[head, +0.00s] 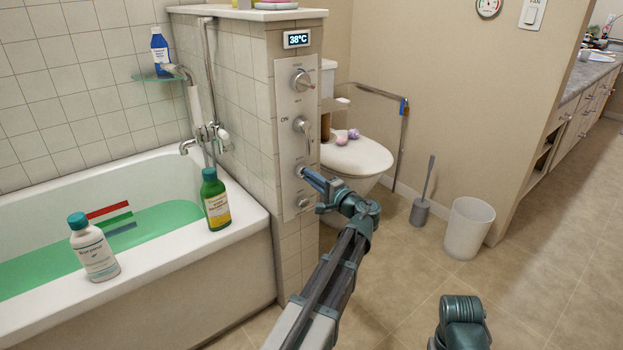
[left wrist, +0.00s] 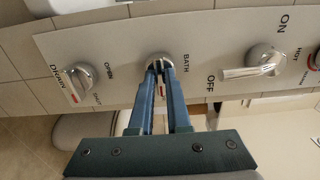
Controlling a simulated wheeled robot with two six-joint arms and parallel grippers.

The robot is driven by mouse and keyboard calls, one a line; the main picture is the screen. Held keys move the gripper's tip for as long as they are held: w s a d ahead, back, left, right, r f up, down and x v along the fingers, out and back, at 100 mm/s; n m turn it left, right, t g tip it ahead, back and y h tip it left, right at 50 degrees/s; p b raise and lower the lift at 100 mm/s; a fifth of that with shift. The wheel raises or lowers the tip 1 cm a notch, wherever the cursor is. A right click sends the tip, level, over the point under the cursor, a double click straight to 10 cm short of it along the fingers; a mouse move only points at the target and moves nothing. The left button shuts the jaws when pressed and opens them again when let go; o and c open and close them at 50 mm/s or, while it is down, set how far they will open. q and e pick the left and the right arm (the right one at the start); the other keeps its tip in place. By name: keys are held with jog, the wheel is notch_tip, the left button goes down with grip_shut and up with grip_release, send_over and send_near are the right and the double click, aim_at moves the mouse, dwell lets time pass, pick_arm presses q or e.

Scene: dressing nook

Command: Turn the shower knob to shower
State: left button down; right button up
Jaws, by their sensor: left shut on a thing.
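The metal control panel (head: 296,130) is on the end of the tiled half wall. The shower knob (left wrist: 155,59) is a small round silver knob on it, with the word BATH printed beside it in the left wrist view. My left gripper (head: 304,172) is shut on this knob, its two blue fingers on either side. In the left wrist view the fingertips (left wrist: 160,70) cover part of the knob, and a small red mark shows between the fingers. Any SHOWER label is hidden or not readable.
On the panel, an ON/OFF lever (head: 304,134) and a top knob (head: 301,81) sit above; a drain knob (head: 305,202) sits below. The filled bathtub (head: 172,242) with bottles is left. The toilet (head: 357,158), brush holder (head: 420,211) and bin (head: 468,229) are right, with open floor in front.

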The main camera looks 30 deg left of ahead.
pick_arm(q)
jog(key=c, duration=0.9)
grip_release()
jog(key=shift+d, duration=0.1)
jog(key=v, duration=1.3)
jog(key=shift+s+d+f, duration=0.1)
jog(key=shift+s+d, duration=0.1)
jog(key=shift+d, duration=0.15)
